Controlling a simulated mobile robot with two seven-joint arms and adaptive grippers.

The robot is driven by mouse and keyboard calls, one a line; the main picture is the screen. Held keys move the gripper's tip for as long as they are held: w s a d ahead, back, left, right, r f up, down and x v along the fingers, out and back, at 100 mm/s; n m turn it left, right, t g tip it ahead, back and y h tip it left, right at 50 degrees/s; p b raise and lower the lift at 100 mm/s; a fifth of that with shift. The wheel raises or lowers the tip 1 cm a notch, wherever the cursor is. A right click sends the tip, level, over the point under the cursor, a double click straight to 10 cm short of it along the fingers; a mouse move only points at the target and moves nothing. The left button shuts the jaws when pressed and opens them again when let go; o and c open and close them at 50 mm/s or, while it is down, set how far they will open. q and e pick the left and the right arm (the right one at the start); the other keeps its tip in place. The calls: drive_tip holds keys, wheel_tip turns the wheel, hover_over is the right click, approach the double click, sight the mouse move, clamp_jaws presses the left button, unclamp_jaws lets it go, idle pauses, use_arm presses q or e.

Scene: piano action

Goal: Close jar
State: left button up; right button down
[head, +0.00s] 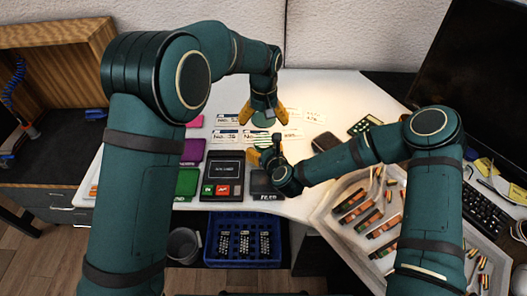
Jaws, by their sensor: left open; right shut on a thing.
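A small green-and-white striped jar (260,138) stands near the middle of the white table, partly hidden by my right gripper. My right gripper (264,149) is shut on the jar from the near side. A round green piece that looks like the lid (263,119) shows just beyond and above the jar. My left gripper (263,112) points down over it, open, with its yellow fingers spread on either side of the green piece. I cannot tell whether the lid touches the jar.
White label cards lie around the jar on the table (335,85). A dark device with red and green buttons (223,175) lies in front. A phone (325,142) lies right of the jar.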

sight(263, 140)
use_arm(q)
drive_tip(key=shift+f, duration=4)
drive_tip(key=c, duration=1.3)
drive_tip(key=shift+m, duration=0.7)
drive_tip(key=o, duration=1.3)
wheel_tip(263, 140, up, 12)
